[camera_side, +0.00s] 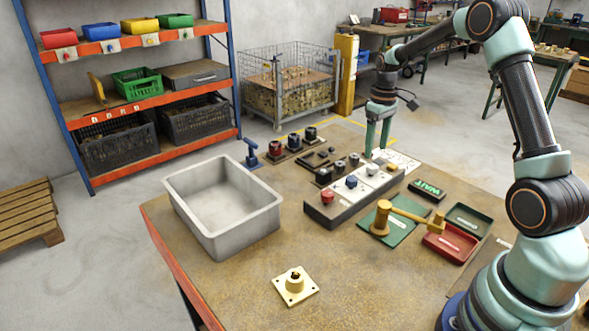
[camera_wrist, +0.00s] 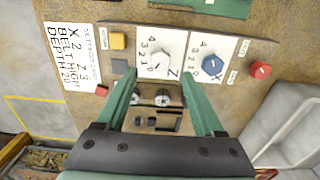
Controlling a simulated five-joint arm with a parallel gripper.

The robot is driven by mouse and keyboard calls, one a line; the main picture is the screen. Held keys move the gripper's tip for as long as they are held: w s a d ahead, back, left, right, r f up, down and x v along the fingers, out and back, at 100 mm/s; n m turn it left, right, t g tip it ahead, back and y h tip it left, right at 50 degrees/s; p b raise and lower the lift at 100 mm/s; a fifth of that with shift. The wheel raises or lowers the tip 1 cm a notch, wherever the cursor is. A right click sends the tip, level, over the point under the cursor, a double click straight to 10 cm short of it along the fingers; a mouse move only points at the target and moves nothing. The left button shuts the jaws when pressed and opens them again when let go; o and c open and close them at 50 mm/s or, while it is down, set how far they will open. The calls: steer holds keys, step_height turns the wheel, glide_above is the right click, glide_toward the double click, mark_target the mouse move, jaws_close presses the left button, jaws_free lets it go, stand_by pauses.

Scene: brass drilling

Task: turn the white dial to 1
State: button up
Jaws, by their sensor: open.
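The white dial (camera_side: 372,170) sits on the control box (camera_side: 327,214), on the plate marked Z. In the wrist view the white dial (camera_wrist: 161,57) has the numbers 4, 3, 2, 1 and 0 beside it. I cannot tell which number it points to. My gripper (camera_side: 376,152) points down above the box's far end, close over the white dial. In the wrist view my gripper (camera_wrist: 160,82) is open and empty, its fingertips spread on either side of the dial's line. The dial is not clasped.
The blue dial (camera_wrist: 212,65) on the X plate and a red knob (camera_wrist: 260,70) share the box. A setting card (camera_wrist: 75,55) lies beside it. The front tabletop is mostly clear.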

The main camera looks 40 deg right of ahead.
mark_target(373, 166)
step_height(373, 166, down, 6)
steer(key=shift+r, duration=0.1)
steer(key=shift+c, duration=0.3)
jaws_close()
steer(key=shift+m, duration=0.4)
steer(key=shift+r+m, duration=0.1)
steer(key=shift+m, duration=2.3)
steer(key=shift+o, duration=0.3)
jaws_free()
